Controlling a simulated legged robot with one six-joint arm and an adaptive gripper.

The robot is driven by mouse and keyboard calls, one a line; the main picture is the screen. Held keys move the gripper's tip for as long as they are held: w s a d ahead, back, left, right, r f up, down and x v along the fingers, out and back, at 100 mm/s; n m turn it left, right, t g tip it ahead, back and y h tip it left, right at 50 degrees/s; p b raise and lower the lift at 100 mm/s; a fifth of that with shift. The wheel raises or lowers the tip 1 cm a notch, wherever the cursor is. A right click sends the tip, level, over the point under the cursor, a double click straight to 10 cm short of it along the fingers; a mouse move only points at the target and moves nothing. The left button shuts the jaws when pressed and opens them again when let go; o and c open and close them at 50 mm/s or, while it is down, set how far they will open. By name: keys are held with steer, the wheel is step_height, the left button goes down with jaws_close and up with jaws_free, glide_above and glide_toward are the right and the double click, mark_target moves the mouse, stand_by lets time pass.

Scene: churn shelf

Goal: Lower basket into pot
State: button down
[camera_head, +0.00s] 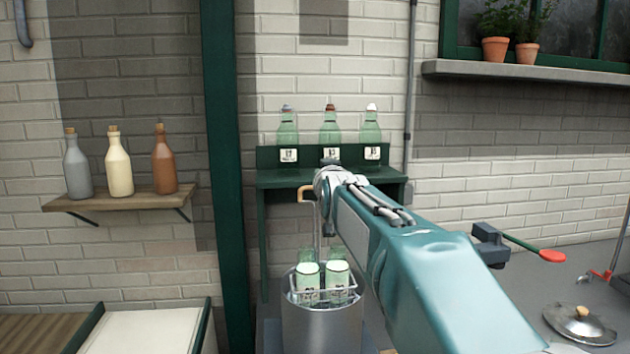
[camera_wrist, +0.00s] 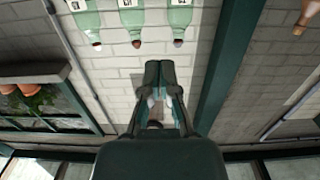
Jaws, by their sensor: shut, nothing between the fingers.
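The metal pot (camera_head: 322,325) stands below the green shelf in the head view, partly behind my arm. The white wire basket (camera_head: 326,296) holds green bottles with pale labels. Its lower part is inside the pot; its upper rim and the bottle tops show above the pot's mouth. I cannot tell whether it rests on the bottom. Its tall handle rises to a tan grip (camera_head: 306,193) beside the end of my arm. My gripper (camera_wrist: 160,68) is shut and empty in the wrist view; my arm hides it in the head view. The wrist view shows no basket or pot.
A green shelf (camera_head: 275,180) with three green bottles (camera_head: 330,128) stands behind the pot. A wall shelf (camera_head: 120,201) with three bottles is left, past a green post (camera_head: 222,170). A lid (camera_head: 580,322) and a red-ended tool (camera_head: 551,255) are right.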

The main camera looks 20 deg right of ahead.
glide_above(316, 235)
steer(key=shift+w+f, duration=0.3)
steer(key=shift+w, duration=0.15)
steer(key=f, duration=0.2)
steer(key=shift+w+d+f, duration=0.3)
steer(key=shift+w, duration=0.05)
steer(key=shift+w+f, duration=0.15)
steer(key=shift+f, duration=0.5)
step_height(316, 235, down, 13)
steer(key=shift+r, duration=0.1)
